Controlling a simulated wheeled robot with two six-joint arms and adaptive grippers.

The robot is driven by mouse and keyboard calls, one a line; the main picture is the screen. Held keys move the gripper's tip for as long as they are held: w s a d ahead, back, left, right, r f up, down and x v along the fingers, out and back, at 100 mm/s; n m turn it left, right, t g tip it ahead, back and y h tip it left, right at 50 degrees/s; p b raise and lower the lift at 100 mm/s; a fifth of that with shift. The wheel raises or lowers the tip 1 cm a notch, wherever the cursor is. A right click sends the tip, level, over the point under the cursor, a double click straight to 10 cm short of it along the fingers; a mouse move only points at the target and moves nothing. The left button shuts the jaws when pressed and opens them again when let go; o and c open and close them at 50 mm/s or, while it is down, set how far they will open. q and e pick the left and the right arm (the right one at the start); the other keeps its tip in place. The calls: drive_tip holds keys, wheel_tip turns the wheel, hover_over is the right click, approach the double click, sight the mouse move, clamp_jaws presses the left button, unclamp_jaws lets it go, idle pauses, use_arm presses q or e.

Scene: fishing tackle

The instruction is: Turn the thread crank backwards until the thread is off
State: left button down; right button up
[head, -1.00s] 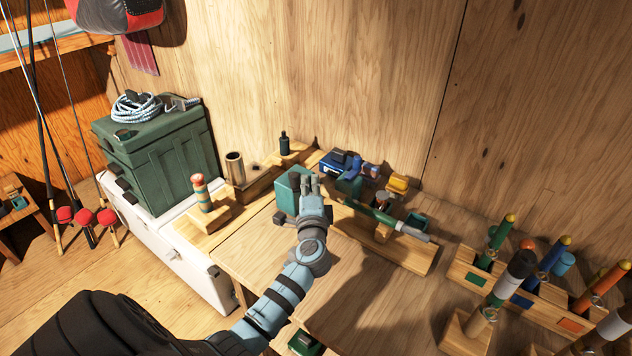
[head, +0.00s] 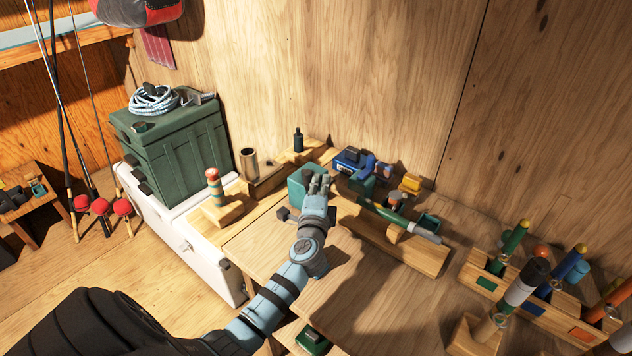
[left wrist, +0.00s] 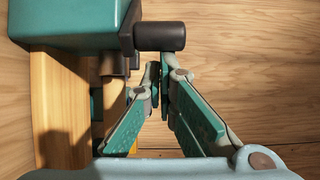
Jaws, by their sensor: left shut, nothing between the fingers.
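The teal box (head: 299,190) with a dark crank stands on the wooden bench. In the left wrist view the teal box (left wrist: 70,22) is at the top left. Its dark crank arm and round black crank handle (left wrist: 160,37) stick out to the right. My left gripper (head: 319,180) is beside the box in the head view. In the left wrist view my left gripper (left wrist: 160,85) is shut and empty, with its fingertips just below the crank handle; I cannot tell whether they touch it. I cannot make out the thread. My right gripper is not in view.
A wooden holder (head: 395,247) with a green and grey rod handle (head: 405,222) lies to the right. Racks of coloured handles (head: 530,290) stand further right. A green tackle box (head: 172,150) sits on a white chest at left. The bench front is clear.

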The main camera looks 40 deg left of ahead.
sight(308, 186)
use_arm(q)
drive_tip(key=shift+s+a+r+h, duration=0.1)
drive_tip(key=shift+s+h, duration=0.05)
drive_tip(key=shift+h, duration=0.15)
drive_tip(key=m+h, duration=0.1)
drive_tip(key=h, duration=0.1)
drive_tip(key=s+a+m+t+h, duration=0.1)
drive_tip(key=m, duration=0.1)
drive_tip(key=s+m+t+h, duration=0.1)
drive_tip(key=h, duration=0.1)
drive_tip(key=shift+s+a+h, duration=0.15)
drive_tip(key=shift+a+h, duration=0.15)
drive_tip(key=shift+a, duration=0.1)
drive_tip(key=a+m+h+b, duration=0.1)
drive_tip(key=h+b, duration=0.1)
drive_tip(key=s+m+h+b, duration=0.1)
drive_tip(key=m+h+b, duration=0.1)
drive_tip(key=a+f+m+h+b, duration=0.1)
drive_tip(key=m+h+b, duration=0.1)
drive_tip(key=h+b, duration=0.1)
drive_tip(key=shift+s+a+f, duration=0.1)
drive_tip(key=shift+s+a, duration=0.25)
drive_tip(key=shift+g+h, duration=0.3)
drive_tip(key=shift+h, duration=0.3)
drive_tip(key=shift+s+a+r+b, duration=0.1)
drive_tip(key=shift+a+r+b, duration=0.2)
drive_tip(key=shift+a, duration=0.8)
drive_tip(key=shift+s+a+r+b, duration=0.15)
drive_tip(key=shift+a+r, duration=0.1)
drive_tip(key=shift+a, duration=0.85)
